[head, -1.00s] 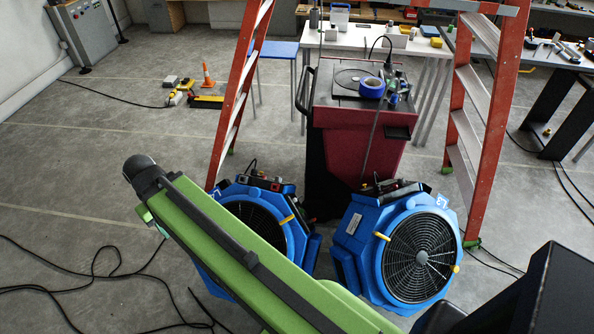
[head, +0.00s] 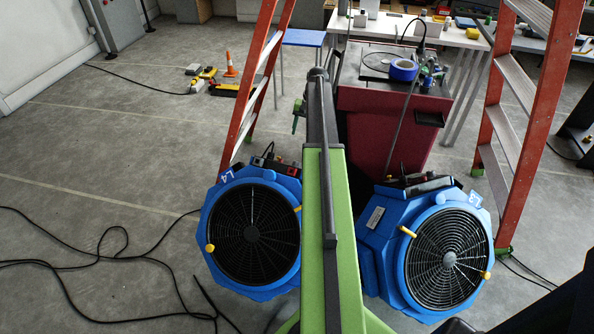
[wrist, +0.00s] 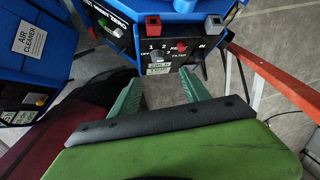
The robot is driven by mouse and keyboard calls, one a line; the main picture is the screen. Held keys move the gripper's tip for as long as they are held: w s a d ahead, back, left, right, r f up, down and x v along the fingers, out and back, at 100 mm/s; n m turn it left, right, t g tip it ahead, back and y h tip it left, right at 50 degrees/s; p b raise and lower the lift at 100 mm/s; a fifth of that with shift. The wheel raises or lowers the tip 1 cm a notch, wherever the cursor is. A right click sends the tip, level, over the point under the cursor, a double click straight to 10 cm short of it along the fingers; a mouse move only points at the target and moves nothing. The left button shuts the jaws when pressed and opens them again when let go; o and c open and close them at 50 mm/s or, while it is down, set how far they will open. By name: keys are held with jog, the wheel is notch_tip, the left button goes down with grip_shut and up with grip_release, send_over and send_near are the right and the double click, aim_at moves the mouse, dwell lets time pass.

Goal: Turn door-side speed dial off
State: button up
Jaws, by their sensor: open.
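Two blue air machines stand side by side in the head view, one marked L4 (head: 251,232) at left and one marked L3 (head: 440,255) at right. In the wrist view a black panel on a blue machine carries a dial (wrist: 157,56) with markings 1, 2 and OFF around it. A red knob (wrist: 182,46) sits beside it and a green label below. My gripper (wrist: 165,92) is open and empty, its green fingers just below this panel, apart from the dial. In the head view my arm reaches between the machines; its green fingertip (head: 297,118) shows partly. The dial's exact setting is too small to tell.
A red cabinet (head: 385,135) with blue tape on top stands behind the machines. An orange ladder has legs on both sides (head: 257,85). Another machine face with an AIR CLEANER label (wrist: 30,38) is at left in the wrist view. Cables (head: 75,258) lie on the left floor.

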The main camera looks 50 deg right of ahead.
aim_at(296, 164)
jog(key=f+b, duration=0.5)
jog(key=w+f+b, duration=0.1)
jog(key=f+b, duration=0.5)
jog(key=w+f+b, duration=0.1)
jog(key=f+b, duration=0.5)
jog(key=shift+w+a+f, duration=0.15)
jog(key=shift+a+f, duration=0.05)
jog(key=shift+a, duration=0.1)
jog(key=shift+r, duration=0.1)
